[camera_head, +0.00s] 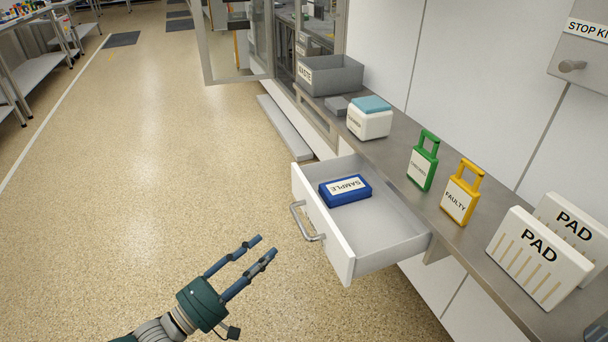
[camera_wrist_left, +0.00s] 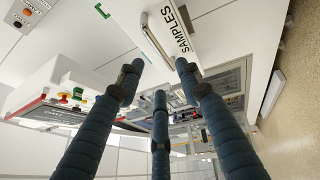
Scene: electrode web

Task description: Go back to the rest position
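My left gripper (camera_head: 256,252) comes in from the lower left in the head view. Its fingers are apart with nothing between them, and it hangs over the floor to the left of the open drawer (camera_head: 345,250). The left wrist view shows its spread fingers (camera_wrist_left: 160,85) and, beyond them, the drawer front marked SAMPLES with its handle (camera_wrist_left: 157,40). In the head view the drawer handle (camera_head: 306,222) is apart from the fingers. A blue SAMPLE box (camera_head: 345,190) lies inside the drawer. My right gripper is not seen in either view.
The counter (camera_head: 395,150) runs along the right. It bears a grey WASTE bin (camera_head: 335,76), a white box with a blue top (camera_head: 369,120), a green tag (camera_head: 423,163), a yellow FAULTY tag (camera_head: 461,195) and white PAD blocks (camera_head: 538,262). The floor (camera_head: 150,160) at left is clear.

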